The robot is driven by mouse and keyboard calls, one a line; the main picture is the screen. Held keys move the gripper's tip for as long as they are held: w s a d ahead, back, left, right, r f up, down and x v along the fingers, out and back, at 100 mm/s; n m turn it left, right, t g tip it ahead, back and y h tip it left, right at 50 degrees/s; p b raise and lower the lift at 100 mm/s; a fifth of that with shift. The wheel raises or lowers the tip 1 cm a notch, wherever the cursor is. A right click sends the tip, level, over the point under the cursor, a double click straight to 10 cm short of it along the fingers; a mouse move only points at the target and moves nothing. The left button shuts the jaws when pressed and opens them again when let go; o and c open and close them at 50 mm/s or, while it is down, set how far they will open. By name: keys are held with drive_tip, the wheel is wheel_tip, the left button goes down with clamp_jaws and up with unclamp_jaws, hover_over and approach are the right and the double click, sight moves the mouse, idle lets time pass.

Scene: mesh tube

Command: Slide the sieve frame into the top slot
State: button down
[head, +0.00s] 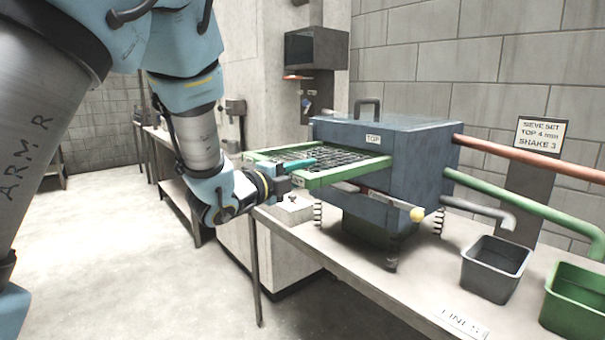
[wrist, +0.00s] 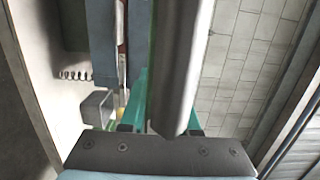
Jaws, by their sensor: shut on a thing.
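The sieve frame, green with dark mesh (head: 345,172), lies about level at the left side of the blue-grey sieve box (head: 420,165). Its right end meets the box just below the TOP label (head: 373,139), and much of it sticks out to the left. The slot mouth is hidden behind the frame, so how deep the frame sits is unclear. My gripper (head: 300,164), with teal fingers, is shut on the frame's outer left end. In the wrist view the teal fingers (wrist: 166,118) show on either side of a long grey bar.
A yellow-knobbed lever (head: 417,214) sticks out under the frame. The box stands on springs over a grey bench (head: 410,285). Red and green pipes run right, above a grey bin (head: 495,270) and a green bin (head: 577,305). Open floor lies left.

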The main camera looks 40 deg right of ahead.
sight(335, 160)
drive_tip(key=shift+s+d+r+b, duration=0.15)
drive_tip(key=shift+d+b, duration=0.3)
drive_tip(key=shift+d, duration=1.85)
drive_tip(key=shift+s+d+b, duration=0.15)
drive_tip(key=shift+d+b, duration=0.3)
drive_tip(key=shift+d, duration=1.85)
drive_tip(key=c, duration=0.6)
unclamp_jaws()
drive_tip(key=shift+o, duration=0.2)
drive_tip(key=shift+a+f, duration=0.15)
drive_tip(key=shift+f, duration=0.05)
drive_tip(key=a+b, duration=0.1)
drive_tip(key=a, duration=0.2)
drive_tip(key=a+b, duration=0.1)
drive_tip(key=a, duration=0.3)
drive_tip(key=s+a, duration=0.1)
drive_tip(key=a, duration=0.2)
drive_tip(key=shift+a+r+b, duration=0.1)
drive_tip(key=shift+a+b, duration=0.15)
drive_tip(key=shift+b, duration=0.15)
drive_tip(key=shift+w, duration=0.1)
